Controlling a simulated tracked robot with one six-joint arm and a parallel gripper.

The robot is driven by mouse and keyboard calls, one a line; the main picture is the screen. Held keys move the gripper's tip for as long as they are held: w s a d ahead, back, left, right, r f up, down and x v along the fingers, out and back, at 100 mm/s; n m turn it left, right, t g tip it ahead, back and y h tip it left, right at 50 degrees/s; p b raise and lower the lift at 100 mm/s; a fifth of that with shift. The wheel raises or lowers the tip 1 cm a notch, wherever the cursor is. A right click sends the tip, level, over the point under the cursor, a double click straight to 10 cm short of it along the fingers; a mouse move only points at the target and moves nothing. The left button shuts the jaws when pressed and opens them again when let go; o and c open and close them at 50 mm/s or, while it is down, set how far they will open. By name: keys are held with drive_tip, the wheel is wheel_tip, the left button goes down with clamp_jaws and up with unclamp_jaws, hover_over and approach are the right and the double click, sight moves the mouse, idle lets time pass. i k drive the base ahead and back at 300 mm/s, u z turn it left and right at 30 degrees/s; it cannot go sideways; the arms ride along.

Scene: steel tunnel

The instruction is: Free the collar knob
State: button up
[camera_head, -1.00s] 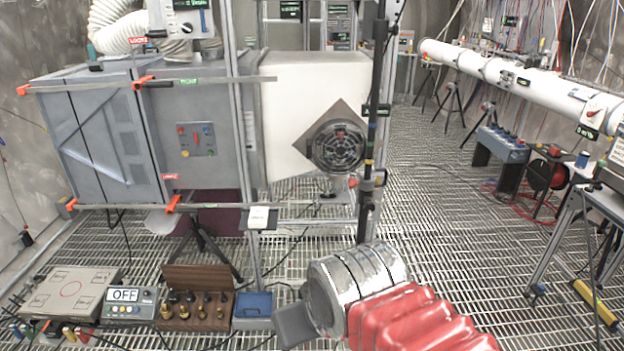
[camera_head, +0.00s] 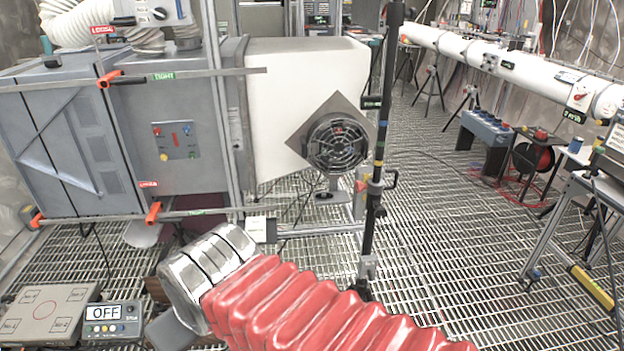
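A black upright pole (camera_head: 371,225) stands right of the fan. A collar (camera_head: 376,187) sits around it at mid height, with a small reddish knob (camera_head: 361,186) on its left and a dark hooked handle (camera_head: 392,179) on its right. I cannot tell whether the knob is tight or loose. My arm, with red bellows and a silver cylinder, crosses the lower middle. A grey block at its end, my gripper (camera_head: 172,331), is at the lower left, well away from the pole. Its fingers cannot be made out, and nothing is seen held.
A grey cabinet (camera_head: 70,140) with orange-handled clamp bars fills the left, beside a round fan (camera_head: 336,143). A flat grey plate (camera_head: 45,312) and a box reading OFF (camera_head: 112,318) lie lower left. The grated floor right of the pole (camera_head: 450,240) is mostly clear.

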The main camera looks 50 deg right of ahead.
sight(359, 186)
drive_tip(key=z, duration=0.15)
drive_tip(key=i, duration=1.45)
drive_tip(key=z, duration=0.55)
